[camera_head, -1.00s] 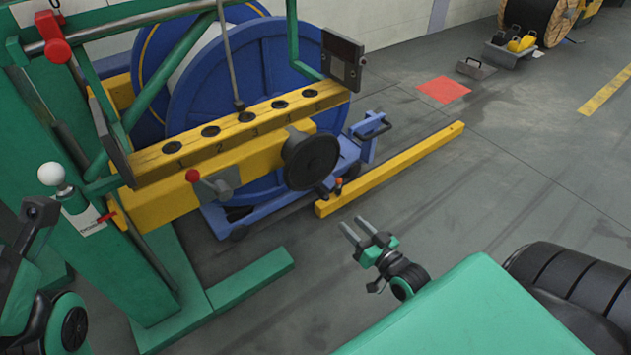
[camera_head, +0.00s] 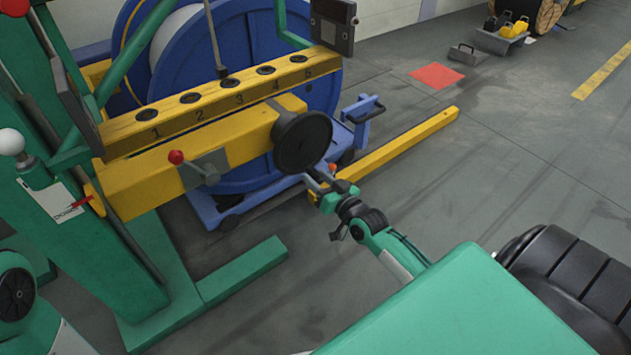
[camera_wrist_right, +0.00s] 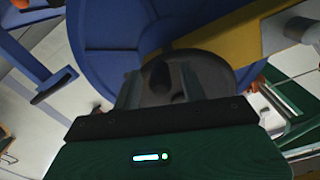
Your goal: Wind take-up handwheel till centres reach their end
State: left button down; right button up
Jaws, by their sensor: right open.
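The take-up handwheel (camera_head: 302,143) is a dark round disc on the end of the yellow beam (camera_head: 150,185), in front of the blue reel (camera_head: 255,75). My right gripper (camera_head: 318,180) is open, just below and beside the handwheel's lower rim in the head view. In the right wrist view the handwheel (camera_wrist_right: 205,68) lies straight ahead, between and beyond the open fingers (camera_wrist_right: 160,92). I cannot tell whether the fingers touch it. The centres are not clearly visible. My left gripper is not in view; only part of my left arm shows at the lower left.
A blue trolley (camera_head: 225,205) stands under the reel. A yellow floor rail (camera_head: 400,150) lies right of it. Open floor extends to the right.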

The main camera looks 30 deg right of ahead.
jog(key=shift+w, duration=0.6)
grip_shut()
